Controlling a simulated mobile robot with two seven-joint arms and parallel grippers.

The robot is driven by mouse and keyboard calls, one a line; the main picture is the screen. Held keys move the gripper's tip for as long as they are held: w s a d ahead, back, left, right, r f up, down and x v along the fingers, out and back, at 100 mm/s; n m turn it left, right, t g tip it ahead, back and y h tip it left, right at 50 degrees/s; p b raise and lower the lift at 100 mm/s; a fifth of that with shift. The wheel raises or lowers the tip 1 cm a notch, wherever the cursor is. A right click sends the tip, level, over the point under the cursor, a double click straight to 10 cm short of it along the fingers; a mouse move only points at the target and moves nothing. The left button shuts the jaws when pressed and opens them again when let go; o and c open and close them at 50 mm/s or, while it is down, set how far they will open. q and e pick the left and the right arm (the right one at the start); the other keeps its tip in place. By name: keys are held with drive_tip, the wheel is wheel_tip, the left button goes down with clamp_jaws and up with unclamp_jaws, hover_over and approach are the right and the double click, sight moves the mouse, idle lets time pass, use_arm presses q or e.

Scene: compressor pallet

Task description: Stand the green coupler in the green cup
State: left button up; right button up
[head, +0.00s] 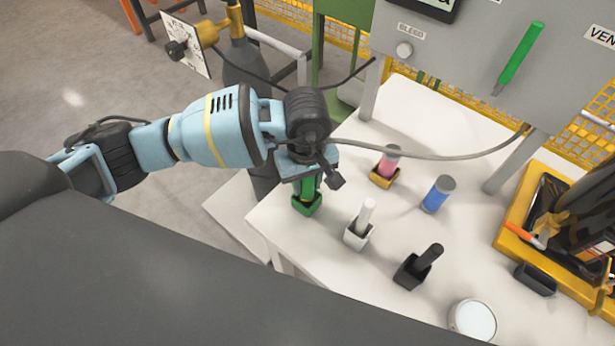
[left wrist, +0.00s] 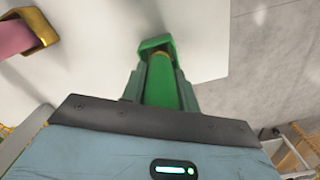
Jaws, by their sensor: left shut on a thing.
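The green coupler (head: 308,188) is upright with its lower end in or at the mouth of the green cup (head: 307,205), near the left edge of the white table. My left gripper (head: 310,176) is above the cup and shut on the coupler's upper part. In the left wrist view the coupler (left wrist: 160,82) runs from between the fingers toward the green cup (left wrist: 156,44). I cannot tell whether it rests on the cup's bottom. My right gripper is not in view.
On the white table (head: 285,228) stand a white cup (head: 356,240) with a white piece, a black cup (head: 408,274) with a black piece, a yellow cup (head: 384,177) with a pink piece, and a blue cylinder (head: 438,194). A yellow tray (head: 515,215) is at right. A cable hangs behind.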

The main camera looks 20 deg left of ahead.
use_arm(q)
drive_tip(key=shift+f+b, duration=0.35)
drive_tip(key=shift+f, duration=0.25)
idle(0.6)
drive_tip(key=o, duration=1.2)
wheel_tip(320, 180, up, 8)
drive_tip(key=shift+f, duration=0.1)
idle(0.4)
